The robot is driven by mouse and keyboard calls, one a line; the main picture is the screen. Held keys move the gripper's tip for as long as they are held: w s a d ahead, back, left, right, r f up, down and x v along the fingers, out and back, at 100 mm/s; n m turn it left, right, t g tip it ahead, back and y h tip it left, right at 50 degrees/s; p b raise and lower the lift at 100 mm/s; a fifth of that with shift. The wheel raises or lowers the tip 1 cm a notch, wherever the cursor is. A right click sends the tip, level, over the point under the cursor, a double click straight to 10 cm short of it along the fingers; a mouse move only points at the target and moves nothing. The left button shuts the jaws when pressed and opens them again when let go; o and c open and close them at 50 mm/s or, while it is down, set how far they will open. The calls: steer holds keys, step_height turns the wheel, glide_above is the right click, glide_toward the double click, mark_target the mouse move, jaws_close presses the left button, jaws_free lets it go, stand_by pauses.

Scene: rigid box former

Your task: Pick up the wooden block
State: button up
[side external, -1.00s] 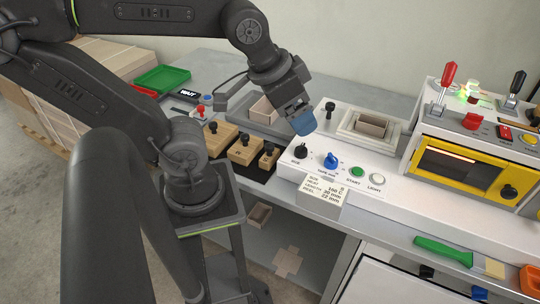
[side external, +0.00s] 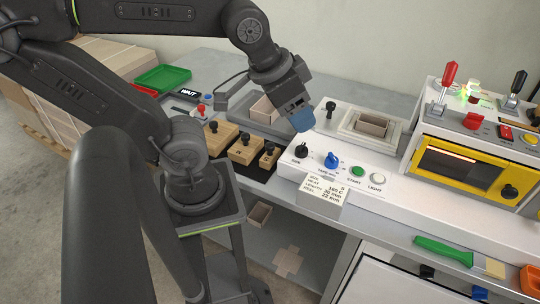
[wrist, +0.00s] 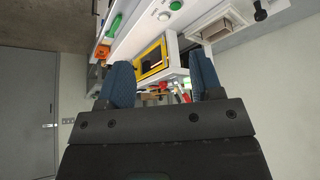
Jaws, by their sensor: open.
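Several wooden blocks of different sizes with black knobs on top sit on a black mat (side external: 255,174) to the left of the white control panel. The large one (side external: 222,144) is at the left, a middle one (side external: 243,151) is beside it, and a small one (side external: 268,163) is at the right. My gripper (side external: 302,119), with blue fingers, is above the panel, right of and apart from the blocks. In the wrist view my gripper (wrist: 163,73) is open, with nothing between its fingers; no wooden block is clearly seen there.
The white panel (side external: 320,160) has knobs, and a small box sits in a frame (side external: 362,128) behind it. A yellow-framed machine (side external: 470,173) stands at right. A green tray (side external: 162,78) is at the back left. Grey table is free at the back.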

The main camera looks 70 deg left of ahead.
steer(key=n+g+y, duration=0.4)
steer(key=n+g, duration=0.2)
steer(key=n, duration=1.2)
glide_toward(270, 144)
steer(key=x, duration=0.5)
steer(key=shift+w+a, duration=0.25)
steer(key=shift+w, duration=0.05)
steer(key=x, duration=0.4)
steer(key=shift+s+d+f, duration=0.15)
steer(key=shift+s+d, duration=0.05)
steer(key=shift+s, duration=0.1)
steer(key=shift+a+f, duration=0.25)
steer(key=shift+f, duration=0.3)
steer(key=c, duration=1)
